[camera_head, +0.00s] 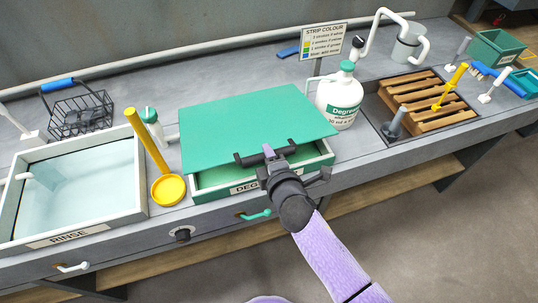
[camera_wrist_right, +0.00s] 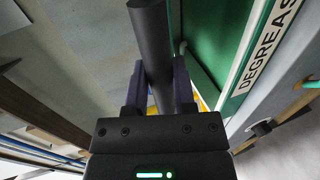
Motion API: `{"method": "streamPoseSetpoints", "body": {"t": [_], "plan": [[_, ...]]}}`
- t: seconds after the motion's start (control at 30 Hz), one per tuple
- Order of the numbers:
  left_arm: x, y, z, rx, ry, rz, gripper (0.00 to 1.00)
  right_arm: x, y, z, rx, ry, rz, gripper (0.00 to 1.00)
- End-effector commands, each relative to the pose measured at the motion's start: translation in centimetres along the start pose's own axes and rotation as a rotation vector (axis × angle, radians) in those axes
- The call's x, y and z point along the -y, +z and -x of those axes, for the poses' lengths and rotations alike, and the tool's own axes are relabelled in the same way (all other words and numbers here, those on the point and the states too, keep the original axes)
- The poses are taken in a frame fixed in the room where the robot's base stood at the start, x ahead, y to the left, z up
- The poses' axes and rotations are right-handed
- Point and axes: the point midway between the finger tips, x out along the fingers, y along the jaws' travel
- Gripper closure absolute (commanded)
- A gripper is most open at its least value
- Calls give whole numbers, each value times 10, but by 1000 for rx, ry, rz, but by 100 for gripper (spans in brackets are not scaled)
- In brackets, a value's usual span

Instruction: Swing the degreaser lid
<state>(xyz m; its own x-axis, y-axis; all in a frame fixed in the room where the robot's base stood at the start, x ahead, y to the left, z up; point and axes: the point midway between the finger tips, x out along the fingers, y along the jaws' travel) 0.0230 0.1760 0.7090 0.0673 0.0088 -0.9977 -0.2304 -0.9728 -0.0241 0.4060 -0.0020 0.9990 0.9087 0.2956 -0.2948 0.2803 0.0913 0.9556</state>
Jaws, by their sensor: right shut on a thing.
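The green degreaser lid (camera_head: 255,118) lies over the green degreaser tank (camera_head: 212,186) at mid-counter. Its front edge stands a little above the tank rim, and a strip of the inside shows beneath. A dark bar handle (camera_head: 247,158) runs along the lid's front edge. My right gripper (camera_head: 270,153) is shut on this handle. In the right wrist view the dark handle (camera_wrist_right: 154,45) passes between the purple fingers of the gripper (camera_wrist_right: 160,95), with the tank's label (camera_wrist_right: 268,42) at the right. My left gripper is not in view.
A water-filled rinse basin (camera_head: 85,180) and a yellow ladle (camera_head: 168,188) stand left of the tank. A white degreaser jug (camera_head: 340,98) stands close to the lid's right corner. A wire basket (camera_head: 78,113) and a wooden rack (camera_head: 425,100) stand farther out.

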Motion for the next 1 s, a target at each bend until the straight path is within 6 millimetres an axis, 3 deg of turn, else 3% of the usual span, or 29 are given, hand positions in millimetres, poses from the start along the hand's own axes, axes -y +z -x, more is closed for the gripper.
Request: {"method": "streamPoseSetpoints", "body": {"t": [0.27,0.63,1.0], "plan": [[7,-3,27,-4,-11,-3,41,-34,0,-2,0,3,0,100],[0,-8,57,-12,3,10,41,-74,0,-7,-1,3,0,100],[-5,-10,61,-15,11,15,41,-80,0,-9,-1,2,-1,100]]}}
